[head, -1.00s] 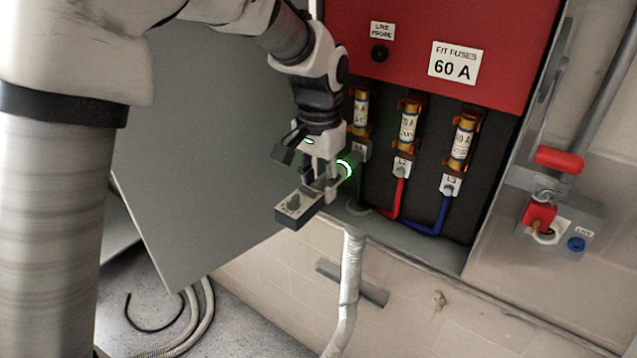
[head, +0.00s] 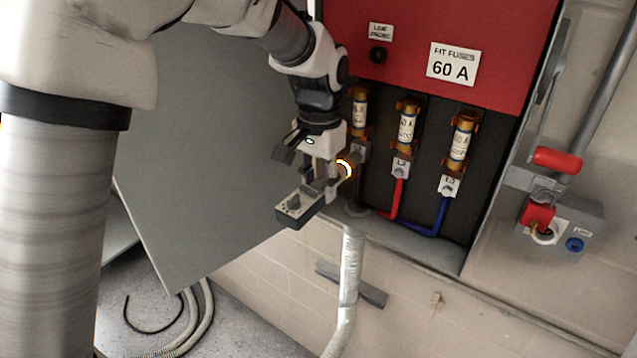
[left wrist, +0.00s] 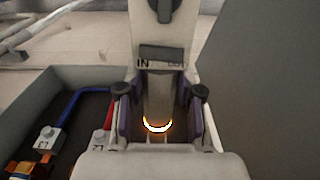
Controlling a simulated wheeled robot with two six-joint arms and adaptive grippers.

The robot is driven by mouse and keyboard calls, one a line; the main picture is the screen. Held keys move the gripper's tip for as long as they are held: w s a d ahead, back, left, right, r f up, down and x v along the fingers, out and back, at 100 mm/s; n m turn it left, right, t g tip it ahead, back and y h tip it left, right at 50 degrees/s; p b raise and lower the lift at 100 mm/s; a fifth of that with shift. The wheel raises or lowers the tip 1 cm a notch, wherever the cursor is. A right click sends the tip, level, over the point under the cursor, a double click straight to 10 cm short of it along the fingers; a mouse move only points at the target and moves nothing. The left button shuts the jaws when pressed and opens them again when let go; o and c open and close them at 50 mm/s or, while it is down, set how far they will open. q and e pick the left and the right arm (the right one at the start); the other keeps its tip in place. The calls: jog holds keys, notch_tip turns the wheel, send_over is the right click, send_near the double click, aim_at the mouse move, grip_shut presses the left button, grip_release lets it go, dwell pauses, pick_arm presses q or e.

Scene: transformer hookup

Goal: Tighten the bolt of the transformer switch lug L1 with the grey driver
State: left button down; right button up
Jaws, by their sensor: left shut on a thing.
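My left gripper (head: 320,178) is shut on the grey driver (head: 296,208), gripping it around its barrel. The driver's dark block end with a knob points toward the camera. Its front end, with a glowing yellow-orange ring (head: 344,171), faces the L1 lug (head: 360,152) below the leftmost fuse. The driver tip and L1 bolt are hidden, so I cannot tell whether they touch. In the left wrist view the driver (left wrist: 158,92) lies between the fingers, with "IN" readable on its block and the ring lit. My right gripper is not in view.
The L2 lug (head: 400,169) with a red cable and L3 lug (head: 449,186) with a blue cable sit to the right. A red cover (head: 425,30) is above the fuses. A grey door panel (head: 190,150) stands open left. A red-handled switch box (head: 565,220) is at right.

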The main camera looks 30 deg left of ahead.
aim_at(304, 197)
pick_arm(q)
jog(key=shift+s+a, duration=0.15)
jog(key=shift+s, duration=0.95)
jog(key=shift+s+a, duration=0.15)
jog(key=shift+s, duration=0.95)
